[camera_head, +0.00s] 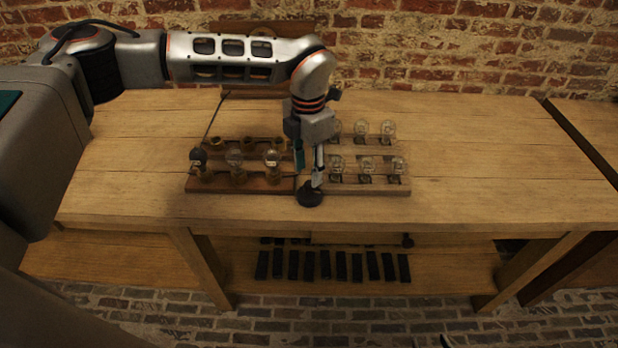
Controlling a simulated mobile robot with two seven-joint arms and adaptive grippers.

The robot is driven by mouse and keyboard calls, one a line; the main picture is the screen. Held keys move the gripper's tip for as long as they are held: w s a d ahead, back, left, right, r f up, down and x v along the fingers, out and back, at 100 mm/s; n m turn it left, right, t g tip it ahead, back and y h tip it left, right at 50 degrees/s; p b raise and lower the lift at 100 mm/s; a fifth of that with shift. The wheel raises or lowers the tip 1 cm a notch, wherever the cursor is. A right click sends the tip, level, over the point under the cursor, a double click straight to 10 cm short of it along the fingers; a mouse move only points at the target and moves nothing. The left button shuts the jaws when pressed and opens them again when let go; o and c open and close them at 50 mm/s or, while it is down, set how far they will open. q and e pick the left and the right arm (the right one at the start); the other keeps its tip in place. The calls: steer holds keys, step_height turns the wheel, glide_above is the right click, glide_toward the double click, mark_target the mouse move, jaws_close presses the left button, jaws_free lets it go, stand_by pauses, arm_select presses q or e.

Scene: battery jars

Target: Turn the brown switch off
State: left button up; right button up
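My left arm reaches in from the left over the table, and its gripper (310,178) points down at the front middle, between two boards. A round black piece (310,198) is at its lower end, and I cannot tell whether it is a knob or part of the gripper. The finger gap is too small to judge. The darker brown board (240,187) is left of the gripper and carries several bulbs and sockets. The paler board (368,187) is to the right with several clear bulbs. I cannot clearly pick out the brown switch.
The wooden table (490,165) is clear to the right of the boards and at the far left. A lower shelf (440,280) holds a row of several black blocks (325,265). A brick wall (460,45) stands behind. Another table (590,140) is at right.

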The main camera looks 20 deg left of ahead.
mark_target(309, 184)
arm_select(q)
steer(key=shift+f, duration=2.15)
steer(key=shift+c, duration=0.4)
jaws_close()
